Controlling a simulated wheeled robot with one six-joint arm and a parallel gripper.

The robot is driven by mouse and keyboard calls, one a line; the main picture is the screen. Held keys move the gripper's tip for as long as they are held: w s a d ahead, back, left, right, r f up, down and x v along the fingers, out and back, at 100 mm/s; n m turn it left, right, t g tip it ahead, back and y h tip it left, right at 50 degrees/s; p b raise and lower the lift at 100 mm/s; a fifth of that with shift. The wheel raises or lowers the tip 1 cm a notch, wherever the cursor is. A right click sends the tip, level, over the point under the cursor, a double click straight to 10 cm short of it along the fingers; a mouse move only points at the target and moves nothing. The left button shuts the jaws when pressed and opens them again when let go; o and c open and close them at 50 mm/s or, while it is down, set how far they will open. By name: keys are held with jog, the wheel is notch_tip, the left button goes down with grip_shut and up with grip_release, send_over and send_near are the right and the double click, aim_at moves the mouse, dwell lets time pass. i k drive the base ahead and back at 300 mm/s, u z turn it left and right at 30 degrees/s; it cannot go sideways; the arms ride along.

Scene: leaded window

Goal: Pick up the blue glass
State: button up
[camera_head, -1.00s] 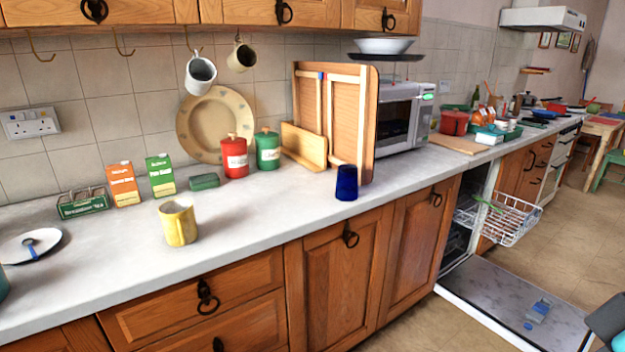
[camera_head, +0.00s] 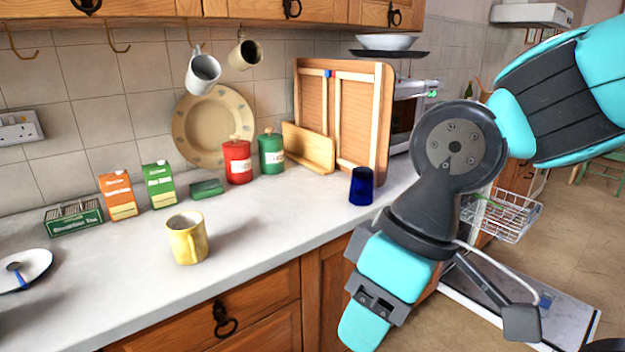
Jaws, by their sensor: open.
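The blue glass (camera_head: 361,187) stands upright on the pale worktop (camera_head: 290,215), near its front edge and in front of the leaning wooden boards. It is dark blue and fully in sight. My gripper (camera_head: 372,308) hangs from my turquoise and dark grey arm, lower in the picture than the glass and slightly to its right. It appears apart from the glass and holds nothing that I can see. It is open, though the fingertips are hard to make out.
A yellow mug (camera_head: 187,240) stands left of the glass. Wooden boards (camera_head: 345,120) lean behind it, with red (camera_head: 237,162) and green (camera_head: 271,153) canisters to their left. The open dishwasher's basket (camera_head: 500,215) juts out at right. Worktop between mug and glass is clear.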

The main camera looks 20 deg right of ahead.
aim_at(362, 177)
jog(key=u, duration=0.05)
jog(key=i, duration=0.7)
jog(key=z, duration=0.7)
jog(key=i, duration=0.5)
jog(key=z, duration=0.5)
